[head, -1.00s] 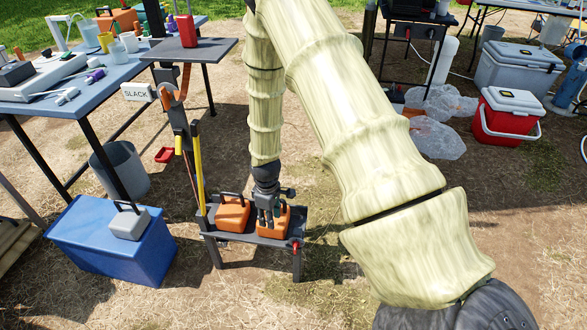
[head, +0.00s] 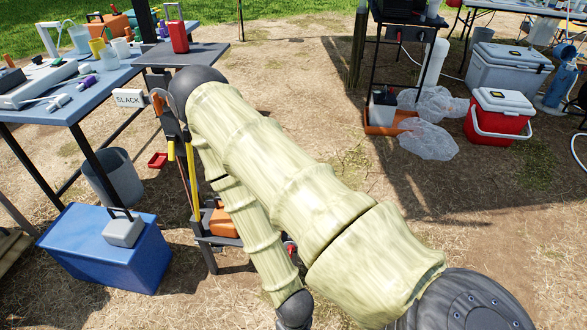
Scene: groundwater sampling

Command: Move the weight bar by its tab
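I cannot tell for sure which thing is the weight bar. An orange block (head: 223,222) with a dark handle sits on the low dark stand (head: 222,241), partly behind my arm. The second orange block seen there earlier is hidden by my arm. A red knob (head: 290,247) shows at the stand's right end. A yellow upright strip (head: 193,180) stands behind the stand, below a white SLACK sign (head: 129,98). My arm crosses the middle and bends down to the bottom edge.
A blue box (head: 105,250) with a grey handled block (head: 123,229) stands at the left. A grey bin (head: 114,180) and a crowded blue table (head: 70,98) are behind it. A red cooler (head: 497,120) stands at the right.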

